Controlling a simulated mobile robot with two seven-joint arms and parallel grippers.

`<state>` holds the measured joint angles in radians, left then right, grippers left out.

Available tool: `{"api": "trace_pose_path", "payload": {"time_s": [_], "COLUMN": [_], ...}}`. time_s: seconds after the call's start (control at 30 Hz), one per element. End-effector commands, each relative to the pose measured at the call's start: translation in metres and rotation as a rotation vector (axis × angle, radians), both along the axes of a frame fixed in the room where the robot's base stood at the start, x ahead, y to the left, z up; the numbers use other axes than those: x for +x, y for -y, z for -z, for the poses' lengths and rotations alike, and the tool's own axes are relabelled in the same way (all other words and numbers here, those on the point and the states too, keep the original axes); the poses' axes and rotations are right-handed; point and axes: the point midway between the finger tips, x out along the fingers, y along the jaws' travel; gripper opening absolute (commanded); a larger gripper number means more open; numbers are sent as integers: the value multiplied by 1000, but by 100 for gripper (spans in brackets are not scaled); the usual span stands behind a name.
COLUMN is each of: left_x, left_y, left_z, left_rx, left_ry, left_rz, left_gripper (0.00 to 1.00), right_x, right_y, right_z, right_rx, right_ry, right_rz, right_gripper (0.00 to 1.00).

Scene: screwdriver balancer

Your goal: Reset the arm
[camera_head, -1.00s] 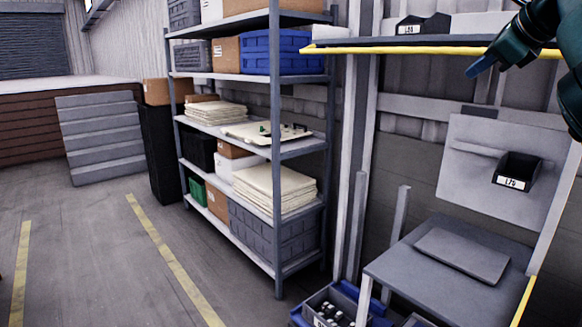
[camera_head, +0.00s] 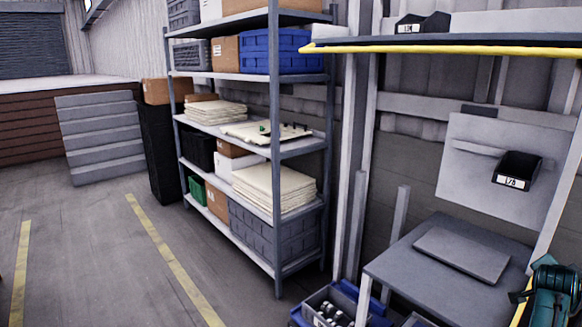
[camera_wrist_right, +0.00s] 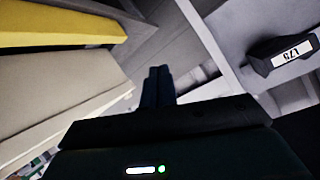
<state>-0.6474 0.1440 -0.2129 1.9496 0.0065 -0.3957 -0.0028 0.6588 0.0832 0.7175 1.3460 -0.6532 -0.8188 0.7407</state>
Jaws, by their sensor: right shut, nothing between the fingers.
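My right gripper (camera_wrist_right: 158,86) shows in the right wrist view with its two dark fingers together and nothing between them. It points toward the grey structure and is clear of the labelled black bin (camera_wrist_right: 285,58) to its right. In the head view, a teal part of my right arm (camera_head: 553,290) is at the lower right edge; I cannot make out its fingertips there. The same kind of black bin (camera_head: 517,170) hangs on the grey back panel (camera_head: 485,195) of the workstation. My left gripper is in neither view.
A grey work surface (camera_head: 405,262) with a flat plate (camera_head: 462,255) stands at right, under a yellow-edged shelf (camera_head: 450,50). A tall loaded rack (camera_head: 276,185) stands in the middle. Blue-grey bins (camera_head: 335,300) sit at the bottom. Floor at left is clear.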

Motion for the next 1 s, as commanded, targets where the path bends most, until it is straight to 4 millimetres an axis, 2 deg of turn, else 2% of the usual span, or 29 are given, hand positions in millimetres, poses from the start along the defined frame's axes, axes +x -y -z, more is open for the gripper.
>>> {"api": "trace_pose_path", "payload": {"time_s": [0.03, 0.17, 0.27, 0.33, 0.47, 0.6, 0.7, 0.8, 0.9, 1.0], "left_x": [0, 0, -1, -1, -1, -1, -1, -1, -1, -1], "left_y": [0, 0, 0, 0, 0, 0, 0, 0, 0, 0], "left_z": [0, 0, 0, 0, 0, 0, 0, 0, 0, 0], "left_rx": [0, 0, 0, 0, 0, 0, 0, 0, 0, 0], "left_ry": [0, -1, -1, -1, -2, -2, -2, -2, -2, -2], "left_rz": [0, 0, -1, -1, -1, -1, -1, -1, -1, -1], "left_gripper": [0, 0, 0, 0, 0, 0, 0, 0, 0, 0], "right_x": [-6, -13, -26, -42, -82, -141, -184, -222, -248, -261], "right_y": [-14, -64, -117, -160, -238, -319, -370, -408, -434, -446], "right_z": [17, 57, 95, 123, 171, 210, 226, 233, 236, 236], "right_rx": [-79, -241, -333, -378, -417, -405, -375, -338, -307, -292], "right_ry": [-62, -188, -271, -318, -373, -393, -387, -372, -358, -349], "right_rz": [-79, -309, -506, -652, -901, -1136, -1274, -1374, -1436, -1466], "right_gripper": [0, 0, 0, 0, 0, 0, 0, 0, 0, 0]}}
